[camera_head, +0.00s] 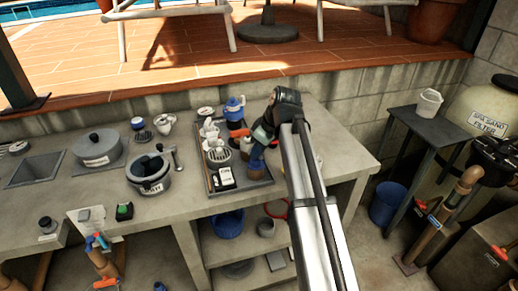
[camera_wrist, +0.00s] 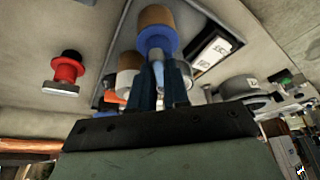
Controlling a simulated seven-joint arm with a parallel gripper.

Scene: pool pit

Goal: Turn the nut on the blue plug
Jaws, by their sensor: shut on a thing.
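The blue plug (camera_wrist: 157,38) shows in the wrist view as a blue collar with a brown round end, just beyond my fingertips. My gripper (camera_wrist: 161,76) has its two dark blue fingers closed on a narrow pale-blue part of it. Which part of the plug is the nut I cannot tell, as the fingers cover much of it. In the head view my gripper (camera_head: 257,166) points down at the right part of the dark tray (camera_head: 265,181), and my arm and fingers hide most of the plug there.
The tray also carries white cups (camera_head: 211,130) and a black-and-white box (camera_head: 226,176). A red-and-black plug (camera_wrist: 67,68) shows left in the wrist view. A grey pot (camera_head: 150,172) is left of the tray. Bench right of my arm looks clear.

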